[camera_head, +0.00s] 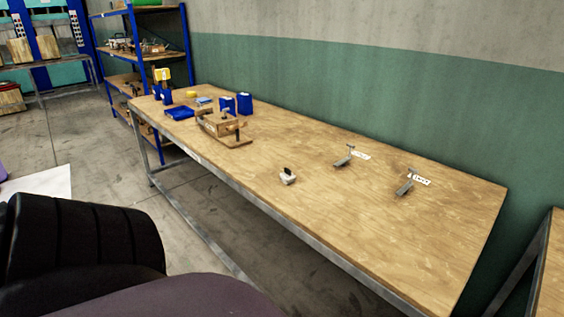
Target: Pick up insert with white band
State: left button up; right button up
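Several small pieces stand on the wooden workbench (310,205). One is a whitish-grey block with a dark upright part (287,177), near the front edge at the middle. Two grey metal pieces lie further right, a left one (344,158) and a right one (404,187). A white label with dark marks (361,153) lies beside the left one, and a similar label (421,180) beside the right one. The pieces are too small to tell which carries a white band. Neither of my grippers is in view.
A wooden fixture (219,127) stands on the bench's left half, with blue boxes (244,104) behind it and a blue tray (179,113) beside it. A blue shelf rack (187,45) stands at the far left end. The right end of the bench is clear.

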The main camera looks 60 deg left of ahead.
aim_at(287, 177)
jog(key=k+j, duration=0.1)
jog(key=j, duration=0.35)
jog(key=k+j, duration=0.15)
jog(key=j, duration=0.25)
jog(key=k+j, duration=0.1)
jog(key=j, duration=0.35)
jog(key=k+j, duration=0.15)
jog(key=j, duration=0.25)
jog(key=i+z, duration=0.05)
